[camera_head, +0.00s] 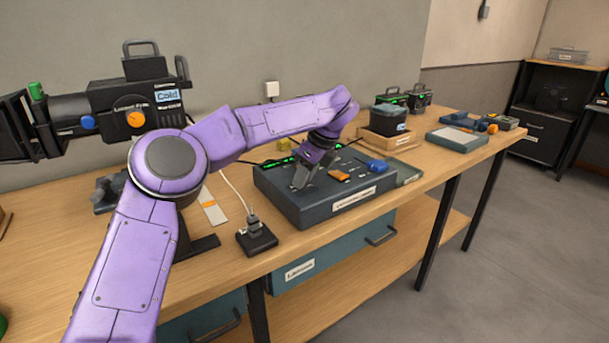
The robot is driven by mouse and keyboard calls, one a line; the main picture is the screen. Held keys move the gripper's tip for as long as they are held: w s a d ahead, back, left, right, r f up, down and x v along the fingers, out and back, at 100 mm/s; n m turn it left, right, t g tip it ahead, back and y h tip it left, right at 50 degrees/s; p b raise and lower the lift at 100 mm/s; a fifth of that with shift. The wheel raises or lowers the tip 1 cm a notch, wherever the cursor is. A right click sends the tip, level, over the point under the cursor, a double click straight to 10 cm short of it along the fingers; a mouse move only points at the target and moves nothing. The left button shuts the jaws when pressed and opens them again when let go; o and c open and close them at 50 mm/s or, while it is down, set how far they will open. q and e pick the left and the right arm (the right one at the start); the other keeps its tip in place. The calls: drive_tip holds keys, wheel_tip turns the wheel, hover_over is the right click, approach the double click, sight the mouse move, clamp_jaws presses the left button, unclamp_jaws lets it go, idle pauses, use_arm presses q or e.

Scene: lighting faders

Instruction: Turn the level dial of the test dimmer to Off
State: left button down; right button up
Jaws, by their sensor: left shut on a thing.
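A dark console (305,215) with small controls on its top stands on the bench; its front label is too small to read. My left gripper (299,183) reaches down to the left part of its top and is shut on a small control there, which the fingers hide. I cannot tell whether this is the level dial, nor its setting. An orange control (339,176) and a blue one (377,166) show to the right of the fingers. Which device is the test dimmer cannot be read. My right gripper is not in view.
A black lamp (110,105) with an orange dial and a "Cold" label stands at the left, partly behind my arm. A small black box (257,240) with a plug sits left of the console. A wooden tray (388,142) and cases stand behind right.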

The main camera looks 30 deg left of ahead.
use_arm(q)
drive_tip(key=shift+w+f+n+g+p, duration=0.1)
drive_tip(key=shift+n+g+p, duration=0.5)
drive_tip(key=shift+n, duration=1.3)
drive_tip(key=shift+g, duration=0.3)
drive_tip(key=c, duration=0.8)
unclamp_jaws()
drive_tip(key=shift+a+h, duration=0.15)
drive_tip(key=shift+h, duration=0.15)
drive_tip(key=shift+c, duration=0.2)
drive_tip(key=p+v, duration=0.5)
drive_tip(key=v, duration=0.5)
drive_tip(key=shift+r, duration=0.25)
drive_tip(key=shift+r, duration=0.1)
